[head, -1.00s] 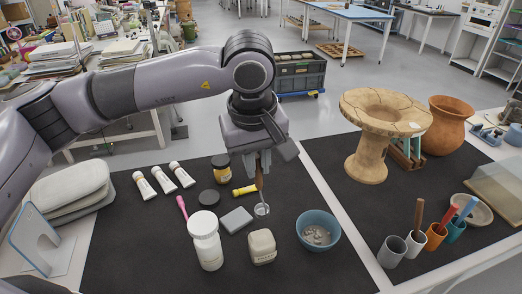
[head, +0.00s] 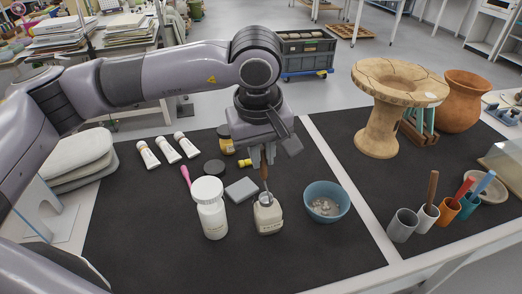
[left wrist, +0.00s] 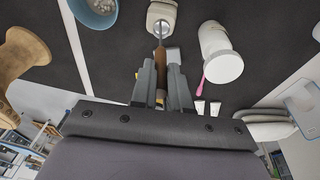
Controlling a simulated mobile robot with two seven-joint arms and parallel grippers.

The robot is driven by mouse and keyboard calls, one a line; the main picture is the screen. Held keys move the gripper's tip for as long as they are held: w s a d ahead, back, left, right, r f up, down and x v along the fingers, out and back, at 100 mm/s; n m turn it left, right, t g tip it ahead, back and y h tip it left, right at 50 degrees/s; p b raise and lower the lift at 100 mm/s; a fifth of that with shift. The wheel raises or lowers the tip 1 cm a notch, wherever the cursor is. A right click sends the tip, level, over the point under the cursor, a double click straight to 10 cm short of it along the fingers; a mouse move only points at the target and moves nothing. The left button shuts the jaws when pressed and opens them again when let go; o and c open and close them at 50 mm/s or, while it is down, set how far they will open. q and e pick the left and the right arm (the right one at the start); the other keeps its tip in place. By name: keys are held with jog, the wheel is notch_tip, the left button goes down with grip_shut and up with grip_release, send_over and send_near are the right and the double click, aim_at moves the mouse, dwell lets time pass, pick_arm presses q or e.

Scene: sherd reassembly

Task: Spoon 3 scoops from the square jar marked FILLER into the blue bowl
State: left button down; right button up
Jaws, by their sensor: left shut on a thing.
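My left gripper (head: 264,158) points down, shut on the brown handle of a spoon (head: 264,176); the handle also shows between the fingers in the left wrist view (left wrist: 160,62). The spoon's metal end is at the mouth of the cream square jar (head: 269,219); I cannot tell how deep it sits. The jar's label is too small to read. The jar is also at the top of the left wrist view (left wrist: 161,10). The blue bowl (head: 345,205) stands right of the jar, with grey lumpy material inside. My right gripper is not in view.
A tall white jar (head: 211,212) stands left of the square jar. A grey block (head: 242,190), a dark round lid (head: 214,167) and a pink-handled tool (head: 186,176) lie behind. Cups with tools (head: 402,226) stand at right. The front mat is clear.

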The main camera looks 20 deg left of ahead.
aim_at(264, 178)
pick_arm(q)
jog(key=shift+w+d+f+b, duration=0.1)
jog(key=shift+w+f+b, duration=0.05)
jog(key=shift+f+b, duration=1.55)
jog(key=shift+f, duration=0.7)
jog(key=shift+r, duration=0.1)
jog(key=shift+s+r+p, duration=0.15)
jog(key=shift+r+p, duration=0.7)
jog(key=shift+r, duration=1)
jog(key=shift+s+r+p, duration=0.15)
jog(key=shift+r+p, duration=0.7)
jog(key=shift+r, duration=0.95)
jog(key=shift+r+p, duration=0.85)
jog(key=shift+r, duration=0.9)
jog(key=shift+a, duration=0.2)
